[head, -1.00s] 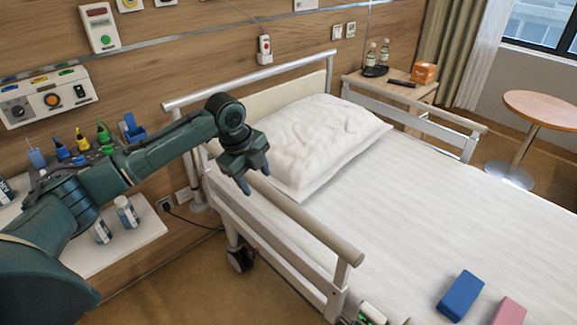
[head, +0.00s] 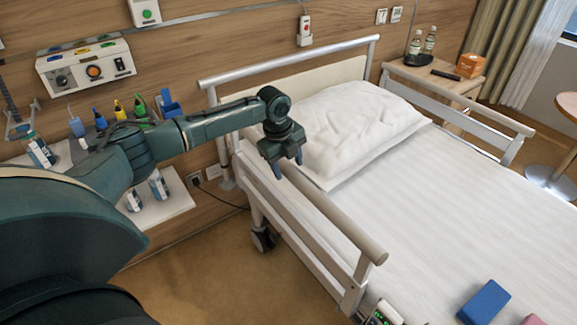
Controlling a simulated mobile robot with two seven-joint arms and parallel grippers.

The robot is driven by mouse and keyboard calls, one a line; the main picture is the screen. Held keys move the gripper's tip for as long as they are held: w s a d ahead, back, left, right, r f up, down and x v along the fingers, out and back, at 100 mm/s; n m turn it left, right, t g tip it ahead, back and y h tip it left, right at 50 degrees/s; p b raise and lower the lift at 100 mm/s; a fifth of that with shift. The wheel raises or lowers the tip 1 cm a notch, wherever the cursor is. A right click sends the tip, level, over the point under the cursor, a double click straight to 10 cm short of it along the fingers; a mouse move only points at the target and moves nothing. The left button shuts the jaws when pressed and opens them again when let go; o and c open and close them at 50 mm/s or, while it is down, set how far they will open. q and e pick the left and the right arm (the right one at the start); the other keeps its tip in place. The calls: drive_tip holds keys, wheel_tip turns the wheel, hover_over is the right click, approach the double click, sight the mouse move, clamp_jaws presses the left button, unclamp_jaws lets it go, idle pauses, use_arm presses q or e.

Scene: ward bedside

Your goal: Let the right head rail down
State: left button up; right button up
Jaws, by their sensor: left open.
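The bed's near-side head rail (head: 335,222), on the left in the picture, has a beige top bar and pale lower bars. It stands raised beside the mattress. My left gripper (head: 288,165) is open and points down at the top bar, toward its head end. Its fingertips are at or just above the bar; I cannot tell whether they touch it. The far-side head rail (head: 460,104) is also up.
A white pillow (head: 350,125) lies just past the near rail. A shelf (head: 172,204) with bottles stands left of the bed. Floor left of the rail is clear.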

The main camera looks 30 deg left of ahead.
use_arm(q)
drive_tip(key=shift+w+d+f, duration=0.1)
drive_tip(key=shift+f, duration=0.65)
drive_tip(key=shift+c, duration=0.4)
clamp_jaws()
